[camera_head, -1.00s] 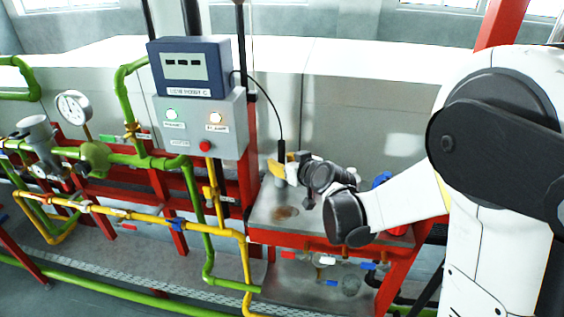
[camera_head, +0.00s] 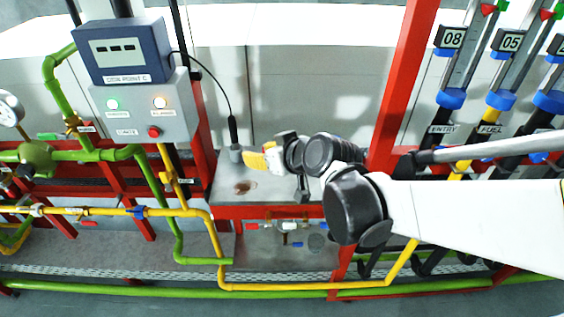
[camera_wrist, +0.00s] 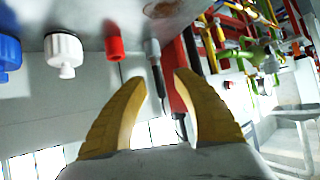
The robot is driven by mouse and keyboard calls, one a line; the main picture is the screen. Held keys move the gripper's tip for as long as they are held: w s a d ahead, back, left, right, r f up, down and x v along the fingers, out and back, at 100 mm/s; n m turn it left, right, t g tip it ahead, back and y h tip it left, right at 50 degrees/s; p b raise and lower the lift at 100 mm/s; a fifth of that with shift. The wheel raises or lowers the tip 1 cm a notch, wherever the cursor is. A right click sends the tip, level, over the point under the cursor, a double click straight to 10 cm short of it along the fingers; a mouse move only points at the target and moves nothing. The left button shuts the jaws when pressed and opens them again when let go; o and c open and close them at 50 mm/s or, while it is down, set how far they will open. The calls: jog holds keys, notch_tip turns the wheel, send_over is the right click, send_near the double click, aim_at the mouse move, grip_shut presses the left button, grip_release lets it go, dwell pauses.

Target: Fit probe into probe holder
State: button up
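The dark grey probe (camera_head: 233,128) stands upright with its lower end in the grey probe holder (camera_head: 236,155) on the metal bench. Its black cable rises to the meter box. My gripper (camera_head: 252,160), with yellow fingers, is just right of the probe and apart from it. In the wrist view, upside down, the gripper (camera_wrist: 160,76) is open and empty. The probe (camera_wrist: 158,80) and holder (camera_wrist: 151,47) show in line with the gap between the fingertips, beyond them. How deep the probe sits is hidden inside the holder.
The meter box (camera_head: 125,50) is mounted above a grey button panel (camera_head: 140,107) at left. Red (camera_wrist: 114,46), white (camera_wrist: 64,50) and blue (camera_wrist: 8,52) fittings line the bench in the wrist view. A red post (camera_head: 400,90) stands right of the bench. Green and yellow pipes run in front.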

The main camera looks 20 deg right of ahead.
jog(key=s+d+m+g+h, duration=0.1)
jog(key=s+d+g+h, duration=0.1)
jog(key=s, duration=0.6)
jog(key=s+d+m+g+h, duration=0.1)
jog(key=s+d+m+g, duration=0.1)
jog(key=s, duration=0.7)
jog(key=shift+d+f+h, duration=0.3)
jog(key=shift+d+h, duration=0.1)
jog(key=shift+d, duration=0.5)
jog(key=shift+f+b, duration=0.95)
